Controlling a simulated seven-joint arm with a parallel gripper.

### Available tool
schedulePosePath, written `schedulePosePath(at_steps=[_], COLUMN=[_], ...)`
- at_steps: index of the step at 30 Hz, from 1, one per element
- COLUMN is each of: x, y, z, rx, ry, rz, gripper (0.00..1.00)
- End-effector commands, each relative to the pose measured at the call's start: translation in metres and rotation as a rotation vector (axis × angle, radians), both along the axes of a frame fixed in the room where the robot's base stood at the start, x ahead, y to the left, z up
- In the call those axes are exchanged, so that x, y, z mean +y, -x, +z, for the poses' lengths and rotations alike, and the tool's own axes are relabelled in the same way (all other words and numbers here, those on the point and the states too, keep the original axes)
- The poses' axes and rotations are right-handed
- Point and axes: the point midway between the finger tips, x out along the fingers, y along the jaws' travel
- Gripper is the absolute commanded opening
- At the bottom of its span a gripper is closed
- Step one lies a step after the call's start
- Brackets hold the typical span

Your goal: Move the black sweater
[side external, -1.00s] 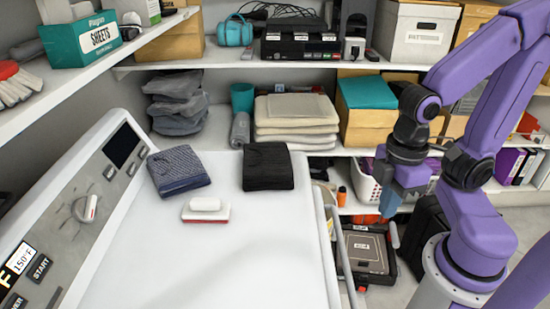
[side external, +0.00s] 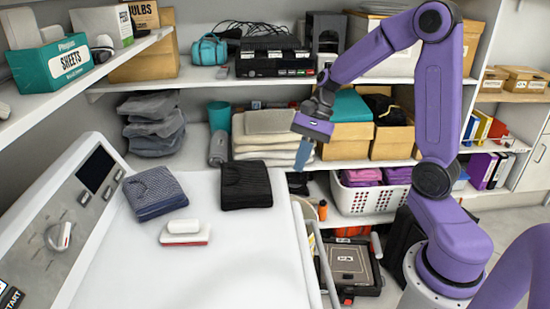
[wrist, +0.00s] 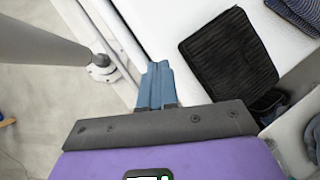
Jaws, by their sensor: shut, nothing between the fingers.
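The black sweater (side external: 246,184) lies folded on the white machine top (side external: 240,255), to the right of a folded blue knit garment (side external: 154,190). It also shows in the wrist view (wrist: 228,58), right of my fingers. My gripper (side external: 302,162) hangs in the air to the right of the sweater, near the shelf front, apart from it. In the wrist view the two blue fingers of my gripper (wrist: 157,75) are together with nothing between them.
A red and white brush-like item (side external: 184,232) sits on the machine top in front of the garments. Folded beige towels (side external: 272,140) and grey cloths (side external: 152,125) fill the shelf behind. A white basket (side external: 372,197) and black case stand lower right.

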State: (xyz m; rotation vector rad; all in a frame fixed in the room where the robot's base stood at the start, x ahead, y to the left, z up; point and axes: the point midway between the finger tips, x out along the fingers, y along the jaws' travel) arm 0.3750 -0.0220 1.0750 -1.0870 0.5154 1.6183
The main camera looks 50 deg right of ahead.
Motion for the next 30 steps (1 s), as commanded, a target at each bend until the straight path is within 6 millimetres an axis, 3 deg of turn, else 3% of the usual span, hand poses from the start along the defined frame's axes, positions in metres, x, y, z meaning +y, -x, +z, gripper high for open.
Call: schedulePosePath(at_steps=[6,12,15,20,30], x=[-0.07,-0.125,-0.14,-0.144,-0.112], y=[-0.045,-0.064,-0.068,-0.071,-0.09], z=[-0.001,-0.001,-0.001,-0.004,-0.041], rx=[0.1,0.152,0.164,0.17,0.175], ry=[-0.137,-0.248,-0.279,-0.293,-0.292], rz=[-0.481,-0.788,-0.862,-0.896,-0.891], gripper=[0.0,0.0,0.0,0.0,0.0])
